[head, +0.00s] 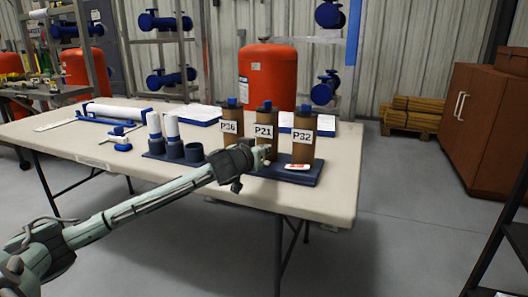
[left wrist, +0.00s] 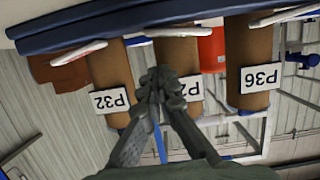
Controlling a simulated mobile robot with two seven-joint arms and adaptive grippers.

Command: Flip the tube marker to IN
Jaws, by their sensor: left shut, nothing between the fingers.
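Three brown tubes with blue caps, labelled P36 (head: 231,128), P21 (head: 264,131) and P32 (head: 303,135), stand upright in a dark blue base (head: 306,178) on the table. A white marker with red print (head: 298,167) lies at the foot of P32; its word is too small to read. The wrist view is upside down and shows white markers at the feet of P32 (left wrist: 78,51), the middle tube (left wrist: 178,31) and P36 (left wrist: 272,19). My left gripper (head: 262,150) is shut and empty before P21. It also shows in the wrist view (left wrist: 162,74), partly covering the P21 label.
A long white tube on a blue stand (head: 118,110) and papers (head: 199,113) lie farther left and back. The pale table (head: 75,137) has bare room at its front left. An orange tank (head: 268,74) stands behind.

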